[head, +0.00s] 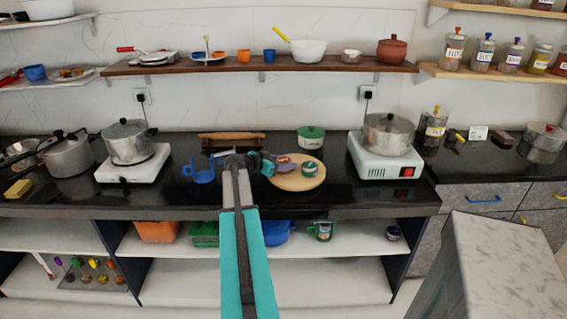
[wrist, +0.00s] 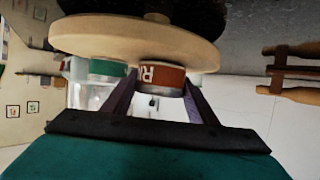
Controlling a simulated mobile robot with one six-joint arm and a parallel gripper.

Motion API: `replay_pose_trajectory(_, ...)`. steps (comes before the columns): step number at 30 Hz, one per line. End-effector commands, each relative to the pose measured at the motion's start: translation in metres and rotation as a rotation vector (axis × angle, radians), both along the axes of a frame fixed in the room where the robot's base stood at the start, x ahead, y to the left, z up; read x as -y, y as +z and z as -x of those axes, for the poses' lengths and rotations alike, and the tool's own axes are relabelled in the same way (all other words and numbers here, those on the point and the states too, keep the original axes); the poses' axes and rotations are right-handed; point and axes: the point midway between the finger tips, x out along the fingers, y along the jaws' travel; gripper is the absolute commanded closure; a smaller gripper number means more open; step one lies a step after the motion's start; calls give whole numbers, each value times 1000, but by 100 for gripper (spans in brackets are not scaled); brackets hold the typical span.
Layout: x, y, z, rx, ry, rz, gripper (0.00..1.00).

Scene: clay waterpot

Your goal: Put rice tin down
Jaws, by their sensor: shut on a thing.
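The rice tin (wrist: 162,78), with a red-brown label showing the letters "RI", is between the two fingers of my gripper (wrist: 160,92) in the wrist view, which is upside down. My gripper is shut on it. The tin is at the round wooden board (wrist: 140,38); whether its base touches the board I cannot tell.
A blue cup holder (head: 199,172) is left of my arm, and a rolling pin (head: 232,137) lies behind. A stove with a pot (head: 388,135) is to the right. Black counter is bare between board and stove.

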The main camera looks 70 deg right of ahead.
Motion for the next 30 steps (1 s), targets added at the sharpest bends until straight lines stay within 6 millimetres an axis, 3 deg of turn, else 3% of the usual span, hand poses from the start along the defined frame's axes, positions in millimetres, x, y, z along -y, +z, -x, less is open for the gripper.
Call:
replay_pose_trajectory(10,0,-3,-1,0,1,1,77)
replay_pose_trajectory(11,-1,-3,-1,0,1,0,43)
replay_pose_trajectory(14,0,-2,-1,0,1,0,29)
replay_pose_trajectory(30,-2,2,-1,0,1,0,29)
